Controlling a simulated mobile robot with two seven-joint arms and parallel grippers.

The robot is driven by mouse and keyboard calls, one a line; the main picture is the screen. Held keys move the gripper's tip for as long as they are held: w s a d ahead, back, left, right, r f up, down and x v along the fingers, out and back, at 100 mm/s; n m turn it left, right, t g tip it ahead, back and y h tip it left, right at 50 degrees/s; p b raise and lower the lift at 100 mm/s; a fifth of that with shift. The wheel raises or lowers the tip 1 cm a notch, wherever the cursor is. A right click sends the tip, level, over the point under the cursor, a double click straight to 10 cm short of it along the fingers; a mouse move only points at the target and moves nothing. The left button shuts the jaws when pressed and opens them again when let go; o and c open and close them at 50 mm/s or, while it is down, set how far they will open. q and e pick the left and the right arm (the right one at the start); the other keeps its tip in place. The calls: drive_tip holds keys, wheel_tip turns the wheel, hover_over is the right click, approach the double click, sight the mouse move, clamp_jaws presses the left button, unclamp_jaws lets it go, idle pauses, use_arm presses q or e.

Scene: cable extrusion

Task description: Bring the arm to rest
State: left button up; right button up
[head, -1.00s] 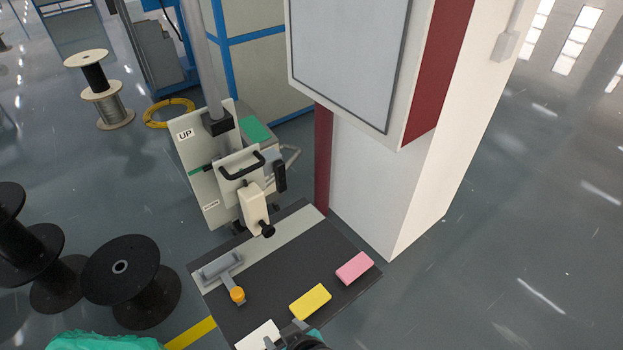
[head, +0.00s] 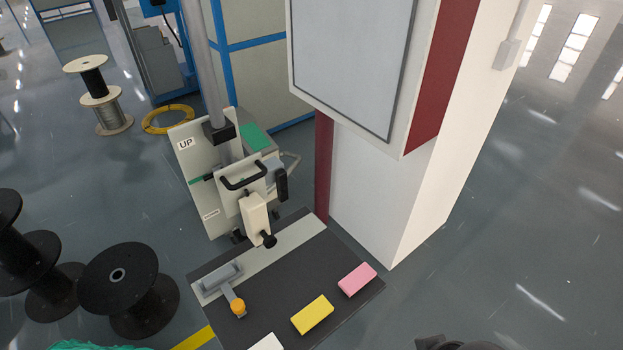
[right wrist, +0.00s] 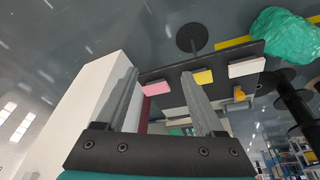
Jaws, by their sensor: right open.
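My right gripper (right wrist: 160,74) shows in the right wrist view with its two grey fingers wide apart and nothing held between them. In the head view only a dark piece of what looks like my right arm (head: 455,342) shows at the bottom edge, right of the table and apart from it. My left gripper is in neither current view. On the dark table (head: 262,290) lie a pink block (head: 357,279), a yellow block (head: 312,314) and a white block (head: 267,342), the last cut by the frame edge. The right wrist view shows these blocks well beyond the fingers.
A grey fixture with an orange knob (head: 238,306) sits at the table's left. Behind it stands a machine with a black handle (head: 243,175). A large white cabinet (head: 375,195) rises at the table's back right. Black spools (head: 120,285) stand left. Floor at right is clear.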

wheel_tip(320, 180, down, 34)
drive_tip(key=s+g+b, duration=0.1)
drive_tip(key=s+b, duration=0.1)
drive_tip(key=b, duration=1)
drive_tip(key=s+d+f+b, duration=0.1)
drive_tip(key=s+f+b, duration=0.4)
drive_tip(key=f, duration=0.7)
drive_tip(key=s+d+f+g+b, duration=0.1)
drive_tip(key=s+f+b, duration=0.5)
drive_tip(key=s+f, duration=0.4)
wheel_tip(320, 180, down, 3)
drive_tip(key=shift+s+d+f+g, duration=0.1)
drive_tip(key=shift+s+d+g, duration=0.15)
drive_tip(key=shift+g, duration=0.05)
